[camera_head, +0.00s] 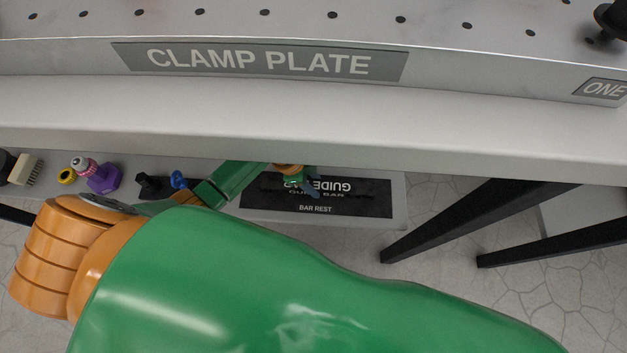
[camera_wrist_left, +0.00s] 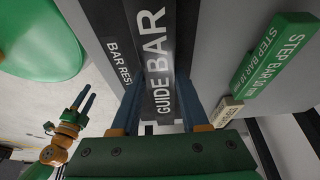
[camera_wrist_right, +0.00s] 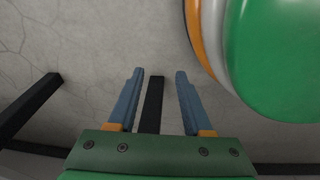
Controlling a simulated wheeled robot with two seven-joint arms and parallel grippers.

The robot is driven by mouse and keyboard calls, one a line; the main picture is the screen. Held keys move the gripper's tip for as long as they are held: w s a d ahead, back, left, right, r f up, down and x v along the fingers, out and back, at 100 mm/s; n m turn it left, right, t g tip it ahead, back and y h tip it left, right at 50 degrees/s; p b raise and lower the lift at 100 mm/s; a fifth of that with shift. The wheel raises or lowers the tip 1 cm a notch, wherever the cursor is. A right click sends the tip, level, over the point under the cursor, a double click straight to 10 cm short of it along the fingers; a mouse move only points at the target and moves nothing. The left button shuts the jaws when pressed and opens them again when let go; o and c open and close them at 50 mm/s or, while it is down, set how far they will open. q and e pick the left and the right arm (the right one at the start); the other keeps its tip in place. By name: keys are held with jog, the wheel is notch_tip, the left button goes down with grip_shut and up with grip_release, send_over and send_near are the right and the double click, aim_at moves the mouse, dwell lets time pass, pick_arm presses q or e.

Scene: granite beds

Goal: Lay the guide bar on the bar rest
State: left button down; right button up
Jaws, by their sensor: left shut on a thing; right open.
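The guide bar (camera_wrist_left: 158,60) is a dark bar with white lettering. My left gripper (camera_wrist_left: 158,112) is shut on it, with a blue finger on each side in the left wrist view. In the head view the guide bar (camera_head: 335,186) is over the dark bar rest (camera_head: 350,209), partly behind my left gripper (camera_head: 308,184). The bar rest (camera_wrist_left: 118,58) runs alongside the bar in the left wrist view. I cannot tell whether bar and rest touch. My right gripper (camera_wrist_right: 158,80) is open and empty above the floor.
A green step bar (camera_wrist_left: 272,58) lies near the guide bar. Black legs (camera_head: 470,220) stand to the right.

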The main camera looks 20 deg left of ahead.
pick_arm(q)
jog(key=shift+f, duration=0.15)
pick_arm(e)
jog(key=shift+f, duration=0.15)
pick_arm(q)
jog(key=c, duration=0.5)
grip_release()
jog(key=shift+o, duration=0.9)
jog(key=shift+f, duration=0.1)
jog(key=p+v, duration=0.3)
jog(key=v, duration=0.4)
pick_arm(e)
jog(key=s+r, duration=0.1)
jog(key=s+d+r, duration=0.1)
jog(key=shift+s+d+r, duration=0.2)
jog(key=shift+s+d, duration=0.05)
jog(key=shift+s, duration=0.1)
